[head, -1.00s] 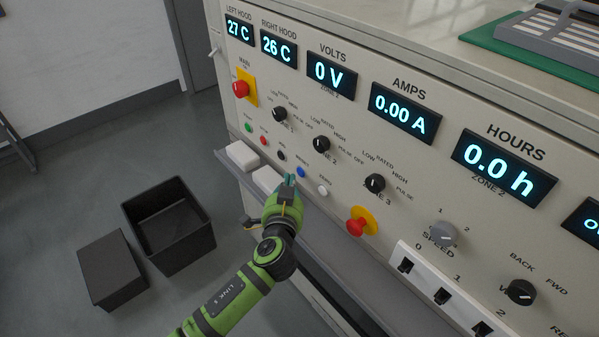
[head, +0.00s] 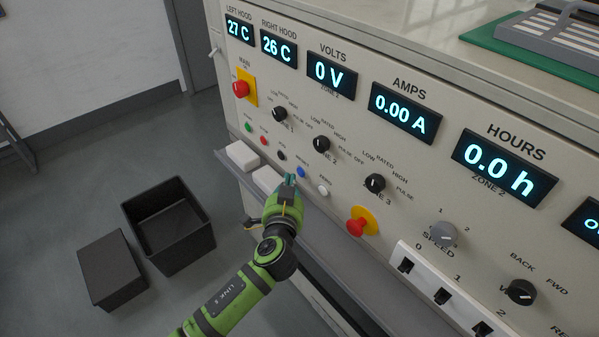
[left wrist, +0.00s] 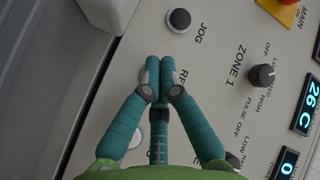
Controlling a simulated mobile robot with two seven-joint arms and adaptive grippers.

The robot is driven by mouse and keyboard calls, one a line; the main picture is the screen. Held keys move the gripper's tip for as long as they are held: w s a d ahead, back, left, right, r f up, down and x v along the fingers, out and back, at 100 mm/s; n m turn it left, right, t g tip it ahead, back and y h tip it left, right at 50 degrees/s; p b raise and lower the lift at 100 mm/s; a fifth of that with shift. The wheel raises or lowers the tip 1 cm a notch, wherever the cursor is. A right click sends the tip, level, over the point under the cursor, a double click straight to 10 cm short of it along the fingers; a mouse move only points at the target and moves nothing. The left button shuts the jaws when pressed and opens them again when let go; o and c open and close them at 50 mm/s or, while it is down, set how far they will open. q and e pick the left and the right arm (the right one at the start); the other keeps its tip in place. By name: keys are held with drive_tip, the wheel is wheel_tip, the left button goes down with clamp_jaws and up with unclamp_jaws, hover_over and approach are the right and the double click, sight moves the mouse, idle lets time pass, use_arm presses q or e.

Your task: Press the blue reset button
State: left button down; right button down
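The blue reset button (head: 301,172) sits in the lower row of buttons on the beige panel. In the head view my left gripper (head: 290,180) is just left of and below it, with its tips near the panel. The left wrist view shows its green fingertips (left wrist: 158,62) together, shut with nothing seen between them. There the fingers cover the end of the reset label and the blue button is hidden. I cannot tell whether the tips touch the button. My right gripper is not in view.
The black jog button (head: 281,156) and a white button (head: 323,190) flank the blue one. A red emergency knob (head: 357,226) stands further right. White blocks (head: 242,155) lie on the grey ledge (head: 333,232) below. An open black bin (head: 203,246) is on the floor.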

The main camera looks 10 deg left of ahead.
use_arm(q)
drive_tip(key=shift+w+d, duration=0.3)
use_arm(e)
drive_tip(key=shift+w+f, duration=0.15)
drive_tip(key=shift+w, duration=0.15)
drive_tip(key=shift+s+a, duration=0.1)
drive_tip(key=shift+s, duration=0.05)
use_arm(q)
drive_tip(key=shift+w+d, duration=0.1)
drive_tip(key=shift+w, duration=0.05)
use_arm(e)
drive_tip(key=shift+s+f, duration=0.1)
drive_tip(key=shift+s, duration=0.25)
use_arm(q)
drive_tip(key=shift+w+d+b, duration=0.1)
drive_tip(key=shift+w+b, duration=0.05)
drive_tip(key=shift+b, duration=0.15)
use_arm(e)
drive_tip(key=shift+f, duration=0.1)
use_arm(q)
drive_tip(key=shift+s, duration=0.2)
drive_tip(key=shift+s+a, duration=0.45)
drive_tip(key=shift+a, duration=0.05)
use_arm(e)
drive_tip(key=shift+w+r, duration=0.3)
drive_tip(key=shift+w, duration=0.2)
